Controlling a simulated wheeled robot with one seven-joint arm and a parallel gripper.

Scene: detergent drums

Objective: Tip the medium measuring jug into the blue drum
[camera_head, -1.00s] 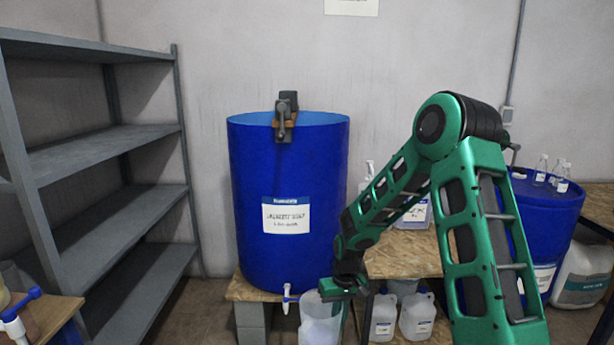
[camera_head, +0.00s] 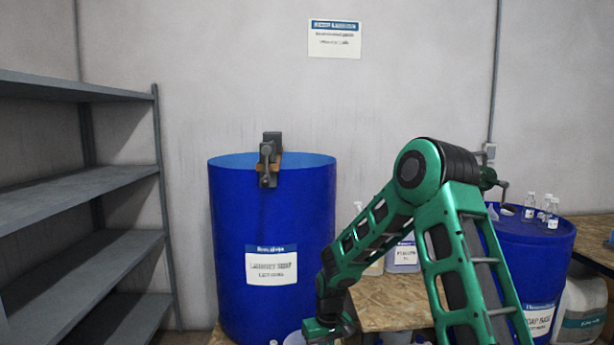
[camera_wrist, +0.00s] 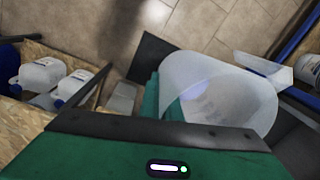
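The translucent white measuring jug (camera_wrist: 225,98) fills the middle right of the wrist view, its spout toward the right. Only a sliver of its rim (camera_head: 295,339) shows at the bottom edge of the head view. My gripper (camera_head: 328,328) is low in front of the blue drum, at the jug's right side. It appears shut on the jug, with a green finger (camera_wrist: 151,98) against the jug's side; the far contact is hidden. The blue drum (camera_head: 235,225) stands upright, with an open top, a white label and a clamp (camera_head: 268,163) on its rim. The jug is below that rim.
A grey shelf rack (camera_head: 75,190) stands at the left. A second blue drum (camera_head: 530,265) with small bottles on top is at the right. A wooden bench (camera_head: 385,300) holds bottles between the drums. White jugs (camera_wrist: 42,73) show at the wrist view's left.

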